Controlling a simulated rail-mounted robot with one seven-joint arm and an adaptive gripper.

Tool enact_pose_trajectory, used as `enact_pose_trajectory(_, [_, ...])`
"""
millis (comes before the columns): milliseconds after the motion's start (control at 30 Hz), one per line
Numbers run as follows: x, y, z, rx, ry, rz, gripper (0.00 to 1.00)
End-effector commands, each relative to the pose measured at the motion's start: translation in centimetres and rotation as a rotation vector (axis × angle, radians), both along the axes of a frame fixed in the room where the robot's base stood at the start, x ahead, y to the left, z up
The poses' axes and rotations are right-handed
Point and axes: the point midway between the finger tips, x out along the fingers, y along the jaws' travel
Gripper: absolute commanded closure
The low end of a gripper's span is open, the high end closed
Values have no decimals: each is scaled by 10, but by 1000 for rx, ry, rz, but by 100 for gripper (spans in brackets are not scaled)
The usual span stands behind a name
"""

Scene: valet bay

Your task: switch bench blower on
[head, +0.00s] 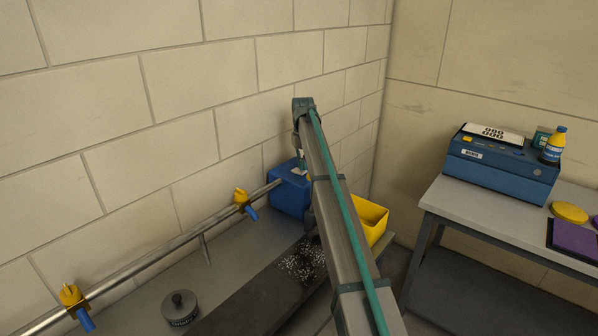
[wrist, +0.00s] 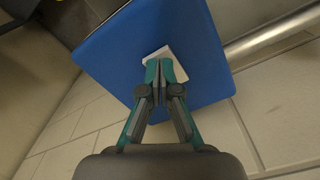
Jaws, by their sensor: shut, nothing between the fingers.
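A blue box (head: 285,196), which looks like the bench blower, stands at the far end of the back bench, where the metal pipe meets it. In the wrist view the blue box (wrist: 105,62) fills the upper middle and carries a white plate (wrist: 178,67). My gripper (wrist: 160,64) is shut and empty, its fingertips in front of the white plate. I cannot tell whether they touch it. The fingers cover part of the plate, so any switch there is hidden. In the head view my arm hides the right side of the box and most of the gripper.
The pipe (head: 150,258) runs along the wall with yellow valves (head: 241,197). A yellow bin (head: 371,222) stands right of my arm. A dark lidded pot (head: 179,309) is on the bench. A labelled blue machine (head: 500,170) and a bottle (head: 554,145) are on the right table (head: 450,205).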

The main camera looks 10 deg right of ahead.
Motion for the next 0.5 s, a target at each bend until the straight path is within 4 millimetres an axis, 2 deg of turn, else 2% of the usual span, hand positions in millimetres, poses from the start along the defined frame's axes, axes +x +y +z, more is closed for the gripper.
enact_pose_trajectory(500, [0, 0, -7, 0, 0, 0, 100])
